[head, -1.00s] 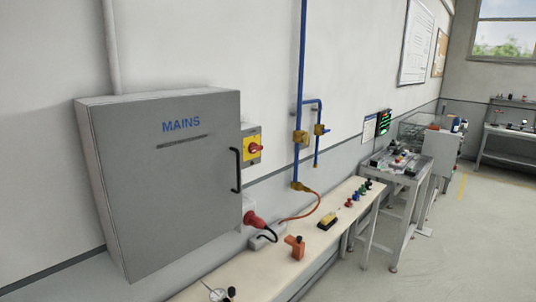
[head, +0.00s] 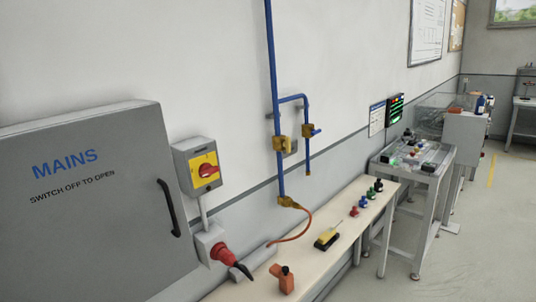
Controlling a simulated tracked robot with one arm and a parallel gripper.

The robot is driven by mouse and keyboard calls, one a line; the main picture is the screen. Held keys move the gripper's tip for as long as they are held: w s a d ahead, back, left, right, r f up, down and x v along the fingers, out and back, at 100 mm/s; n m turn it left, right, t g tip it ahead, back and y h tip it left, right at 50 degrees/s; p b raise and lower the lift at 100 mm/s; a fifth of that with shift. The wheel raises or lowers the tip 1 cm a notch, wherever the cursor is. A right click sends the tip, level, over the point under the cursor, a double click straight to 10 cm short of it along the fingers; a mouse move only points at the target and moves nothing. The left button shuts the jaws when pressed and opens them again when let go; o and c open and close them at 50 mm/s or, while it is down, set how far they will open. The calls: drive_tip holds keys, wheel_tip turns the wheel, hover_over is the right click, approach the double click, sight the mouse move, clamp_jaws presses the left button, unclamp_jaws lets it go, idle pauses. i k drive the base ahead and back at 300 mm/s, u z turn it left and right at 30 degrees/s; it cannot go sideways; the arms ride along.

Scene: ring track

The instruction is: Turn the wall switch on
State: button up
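The wall switch is a grey box with a yellow plate and a red rotary knob (head: 208,170), mounted on the wall just right of the grey MAINS cabinet (head: 85,215). The knob looks slightly tilted; I cannot tell whether this is on or off. Below it, joined by a grey conduit, is a grey socket with a red plug (head: 226,253) and a black cable. The cabinet door is closed, has a black handle and reads "SWITCH OFF TO OPEN". My gripper is not in view.
A long bench (head: 340,215) runs along the wall, holding an orange tool (head: 285,282), a yellow-black device (head: 327,239) and several small coloured items. Blue pipes (head: 274,100) with brass valves rise behind it. A grey worktable (head: 412,165) stands farther right. Open floor (head: 470,250) lies at the right.

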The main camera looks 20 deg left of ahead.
sight(206, 170)
drive_tip(key=u, duration=0.25)
drive_tip(key=i, duration=1.2)
drive_tip(key=u, duration=0.8)
